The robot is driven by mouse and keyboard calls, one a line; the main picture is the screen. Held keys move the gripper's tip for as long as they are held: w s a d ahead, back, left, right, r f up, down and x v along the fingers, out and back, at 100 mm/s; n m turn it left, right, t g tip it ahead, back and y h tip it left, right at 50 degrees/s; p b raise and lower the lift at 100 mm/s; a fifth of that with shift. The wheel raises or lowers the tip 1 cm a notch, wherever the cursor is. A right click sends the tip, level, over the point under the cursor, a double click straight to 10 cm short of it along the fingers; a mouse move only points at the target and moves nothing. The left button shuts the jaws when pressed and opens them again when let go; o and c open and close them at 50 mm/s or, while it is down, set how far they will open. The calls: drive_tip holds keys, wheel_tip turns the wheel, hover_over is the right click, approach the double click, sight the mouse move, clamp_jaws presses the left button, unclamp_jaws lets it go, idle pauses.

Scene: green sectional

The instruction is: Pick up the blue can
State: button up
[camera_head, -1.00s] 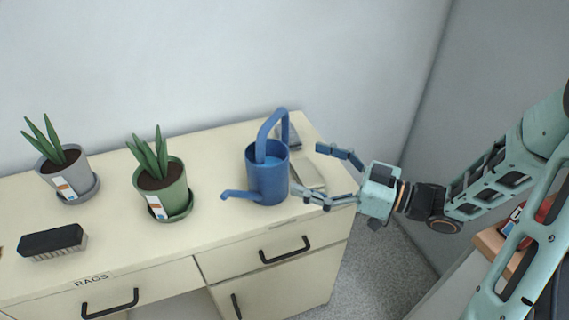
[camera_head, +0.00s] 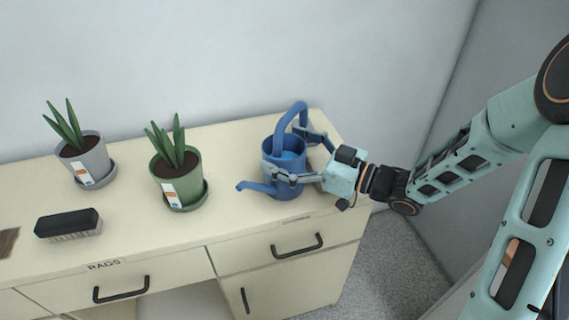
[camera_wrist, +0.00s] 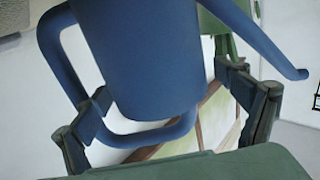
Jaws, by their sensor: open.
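The blue can (camera_head: 287,180) is a watering can standing upright near the right end of the cream cabinet top (camera_head: 235,150). Its looped handle rises at the back and its spout points left. My gripper (camera_head: 282,149) is open around the can's body, coming from the right. One finger passes in front of the can and the other behind it. In the wrist view the can (camera_wrist: 145,55) fills the space between the two fingers (camera_wrist: 162,82), with its spout to the upper right. I cannot tell whether either finger touches it.
A green pot with a plant (camera_head: 178,180) stands left of the can, and a grey pot with a plant (camera_head: 86,162) stands farther left. A black brush (camera_head: 67,224) lies at the front left. The cabinet's right edge and a wall are close to my arm.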

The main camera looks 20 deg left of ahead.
drive_tip(key=shift+r, duration=0.1)
drive_tip(key=c, duration=2.1)
drive_tip(key=shift+o, duration=0.2)
drive_tip(key=shift+r, duration=0.15)
